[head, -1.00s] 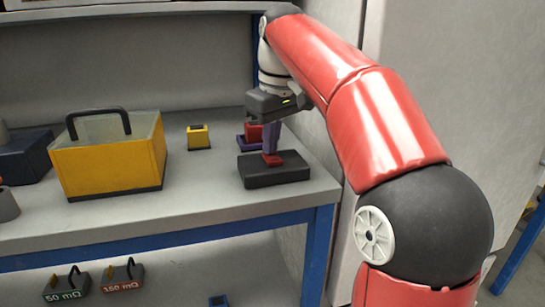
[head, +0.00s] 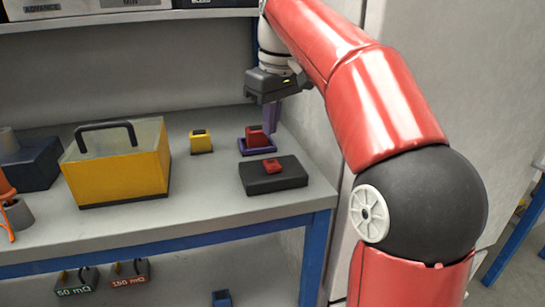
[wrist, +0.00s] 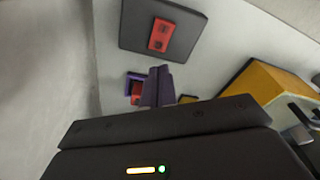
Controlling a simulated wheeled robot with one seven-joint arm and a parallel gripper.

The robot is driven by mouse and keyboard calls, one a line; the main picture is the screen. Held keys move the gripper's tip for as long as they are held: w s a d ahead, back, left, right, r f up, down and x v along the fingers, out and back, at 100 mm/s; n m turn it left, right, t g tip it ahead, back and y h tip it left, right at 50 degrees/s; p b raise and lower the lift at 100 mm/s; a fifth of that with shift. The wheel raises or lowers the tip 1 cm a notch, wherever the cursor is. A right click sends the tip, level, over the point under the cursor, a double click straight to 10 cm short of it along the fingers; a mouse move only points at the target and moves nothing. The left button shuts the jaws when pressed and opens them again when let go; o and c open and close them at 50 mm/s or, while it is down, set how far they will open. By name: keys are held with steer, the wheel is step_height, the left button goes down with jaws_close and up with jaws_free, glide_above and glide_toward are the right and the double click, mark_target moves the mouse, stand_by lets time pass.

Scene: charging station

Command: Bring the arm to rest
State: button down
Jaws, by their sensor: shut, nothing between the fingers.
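My gripper (head: 271,116) hangs from the red arm above the right part of the bench, with its purple fingers pointing down. The fingers are shut with nothing between them, and they also show in the wrist view (wrist: 157,86). Below and in front of the gripper, a black block (head: 263,183) lies on the bench with a small red piece (head: 273,166) on its top. The gripper is apart from both. Behind them a red block (head: 255,137) sits in a purple holder (head: 261,151), close beside the fingers in the head view.
A yellow box with a black handle (head: 118,170) and a small yellow block (head: 201,142) stand left on the bench (head: 190,215). A dark blue box (head: 32,165) is at far left. A shelf with equipment runs above. A pale wall (head: 440,60) stands close at right.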

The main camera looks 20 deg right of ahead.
steer(key=shift+r, duration=0.5)
